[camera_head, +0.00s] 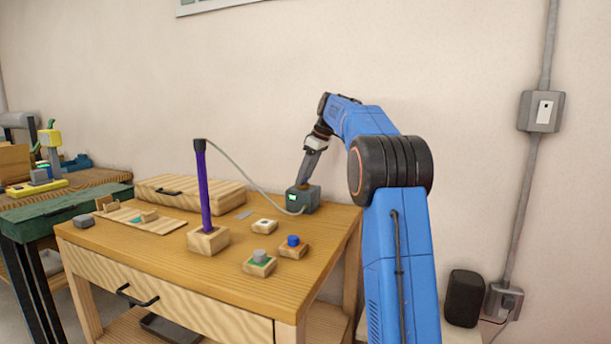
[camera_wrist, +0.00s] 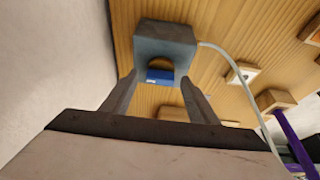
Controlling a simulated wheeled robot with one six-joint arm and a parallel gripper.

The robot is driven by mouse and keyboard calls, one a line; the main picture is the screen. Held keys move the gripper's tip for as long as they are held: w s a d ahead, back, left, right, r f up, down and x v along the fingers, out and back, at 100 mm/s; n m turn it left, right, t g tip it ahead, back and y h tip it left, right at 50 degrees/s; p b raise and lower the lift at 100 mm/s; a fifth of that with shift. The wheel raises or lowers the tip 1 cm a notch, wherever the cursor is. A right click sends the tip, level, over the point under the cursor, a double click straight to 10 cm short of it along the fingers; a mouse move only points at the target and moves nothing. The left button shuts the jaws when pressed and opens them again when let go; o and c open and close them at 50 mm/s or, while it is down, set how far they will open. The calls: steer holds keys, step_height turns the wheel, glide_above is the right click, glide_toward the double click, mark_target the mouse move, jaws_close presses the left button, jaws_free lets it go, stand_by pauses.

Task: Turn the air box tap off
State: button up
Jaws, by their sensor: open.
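The air box (camera_head: 310,203) is a small dark teal box at the back right of the wooden bench, with a small lit panel on its front and a pale hose leaving its side. My gripper (camera_head: 304,184) points down at the top of the box. In the wrist view the grey-blue air box (camera_wrist: 165,40) lies just beyond my gripper (camera_wrist: 160,79).
The hose runs to a purple rod (camera_head: 205,190) upright in a wooden block (camera_head: 208,240). Small blocks with white (camera_head: 264,226), blue (camera_head: 293,246) and grey (camera_head: 259,263) tops stand in front of the box. A wooden case (camera_head: 190,192) lies left, and the wall is close behind.

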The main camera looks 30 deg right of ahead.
steer(key=c, duration=1)
steer(key=shift+c, duration=0.2)
steer(key=shift+m, duration=0.3)
steer(key=m, duration=0.1)
steer(key=m+t+h, duration=0.1)
steer(key=m, duration=0.1)
steer(key=shift+a+m+h, duration=0.15)
steer(key=shift+m+h, duration=0.15)
steer(key=m+h, duration=0.1)
steer(key=m, duration=0.3)
steer(key=shift+a+m+h, duration=0.15)
steer(key=shift+m+h, duration=0.15)
steer(key=shift+h, duration=0.1)
steer(key=m, duration=0.2)
steer(key=m+h, duration=0.1)
steer(key=m, duration=0.1)
steer(key=shift+a+h, duration=0.15)
steer(key=shift+h, duration=0.15)
steer(key=shift+w+m+g+h, duration=0.1)
steer(key=shift+m+g+h, duration=0.3)
steer(key=shift+m, duration=0.85)
steer(key=shift+m+g+h, duration=0.3)
steer(key=shift+m+g, duration=0.1)
steer(key=shift+m, duration=0.85)
